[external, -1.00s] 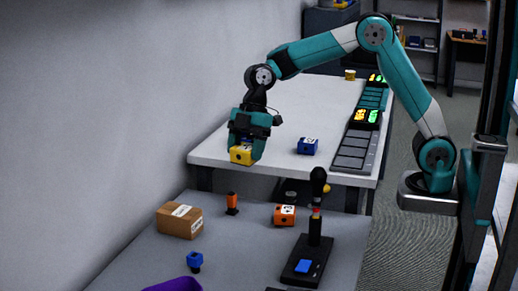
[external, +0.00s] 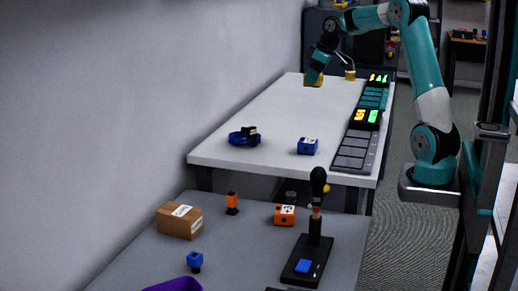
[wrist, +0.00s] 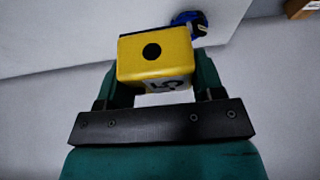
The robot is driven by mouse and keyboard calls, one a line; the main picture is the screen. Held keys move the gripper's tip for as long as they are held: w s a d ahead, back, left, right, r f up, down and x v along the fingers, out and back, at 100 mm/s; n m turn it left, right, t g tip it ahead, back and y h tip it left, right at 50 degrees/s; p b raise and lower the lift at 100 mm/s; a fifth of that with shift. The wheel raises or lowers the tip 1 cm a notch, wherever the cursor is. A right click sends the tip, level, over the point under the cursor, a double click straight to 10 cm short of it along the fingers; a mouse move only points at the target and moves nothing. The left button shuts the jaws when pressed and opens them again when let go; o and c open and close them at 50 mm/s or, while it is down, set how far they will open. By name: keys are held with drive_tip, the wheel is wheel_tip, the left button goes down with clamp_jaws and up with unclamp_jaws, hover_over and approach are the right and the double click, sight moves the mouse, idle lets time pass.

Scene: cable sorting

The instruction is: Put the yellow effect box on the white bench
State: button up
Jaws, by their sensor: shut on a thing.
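The yellow effect box (external: 313,82) is at the far left end of the white bench (external: 270,110). My gripper (external: 316,76) is shut on it, with a finger on each side. The wrist view shows the yellow box (wrist: 155,55) between the fingers, with a black dot on one face and a dark mark on another. I cannot tell whether the box touches the bench top or is just above it.
A blue coil with a black part (external: 244,137) and a blue box (external: 308,146) lie at the bench's near end. Dark panels with lit pads (external: 367,118) line its right side. A small yellow object (external: 350,74) stands right of my gripper. The bench's middle is clear.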

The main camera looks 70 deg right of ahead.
drive_tip(key=shift+s+d+f, duration=0.25)
drive_tip(key=shift+d, duration=0.1)
wheel_tip(320, 180, down, 19)
drive_tip(key=shift+f+b, duration=0.15)
drive_tip(key=shift+b, duration=0.55)
drive_tip(key=shift+f, duration=0.2)
drive_tip(key=o, duration=1)
drive_tip(key=shift+r, duration=0.1)
